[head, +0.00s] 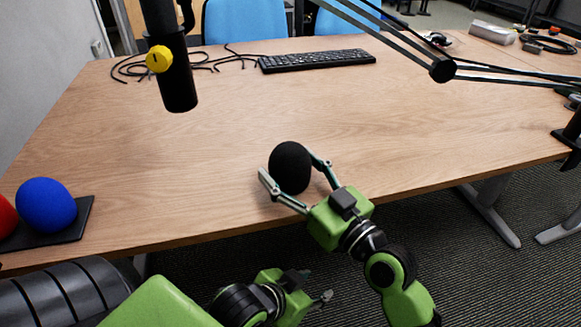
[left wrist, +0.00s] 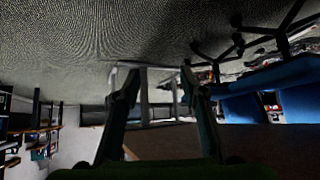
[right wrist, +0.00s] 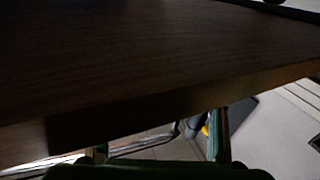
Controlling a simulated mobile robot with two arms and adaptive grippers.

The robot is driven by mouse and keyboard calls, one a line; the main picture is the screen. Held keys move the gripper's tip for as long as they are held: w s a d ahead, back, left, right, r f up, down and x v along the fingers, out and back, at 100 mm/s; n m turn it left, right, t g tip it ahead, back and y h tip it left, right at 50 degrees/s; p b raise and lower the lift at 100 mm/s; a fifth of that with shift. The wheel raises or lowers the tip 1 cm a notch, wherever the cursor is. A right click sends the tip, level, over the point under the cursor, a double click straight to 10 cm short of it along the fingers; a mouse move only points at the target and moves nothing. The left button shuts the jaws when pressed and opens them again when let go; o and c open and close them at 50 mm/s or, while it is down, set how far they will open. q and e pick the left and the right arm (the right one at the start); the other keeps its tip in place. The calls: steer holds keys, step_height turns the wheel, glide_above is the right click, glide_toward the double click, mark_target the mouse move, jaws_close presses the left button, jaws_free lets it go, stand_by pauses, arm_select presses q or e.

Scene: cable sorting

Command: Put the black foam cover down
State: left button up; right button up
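The black foam cover (head: 290,167) is a dark egg-shaped piece near the front edge of the table (head: 215,165). It appears upright on the wood. My right gripper (head: 288,166) has its fingers spread on both sides of the cover. The left finger seems just clear of it; I cannot tell whether the right finger touches it. In the right wrist view the fingers (right wrist: 160,142) are wide apart and the cover does not show. My left gripper (head: 322,298) is low, in front of the table. Its fingers (left wrist: 160,78) are apart and empty.
A blue foam cover (head: 46,205) and a red one (head: 5,217) sit on a black tray (head: 75,222) at the left. A microphone (head: 178,85) hangs above the table. A keyboard (head: 318,60) and cables (head: 135,68) lie at the back. The middle of the table is clear.

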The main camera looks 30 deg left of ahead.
mark_target(302, 179)
stand_by(0.3)
steer(key=shift+r, duration=0.15)
steer(key=v, duration=0.4)
steer(key=shift+d, duration=0.15)
steer(key=v, duration=0.7)
steer(key=shift+d, duration=0.35)
steer(key=shift+s, duration=0.15)
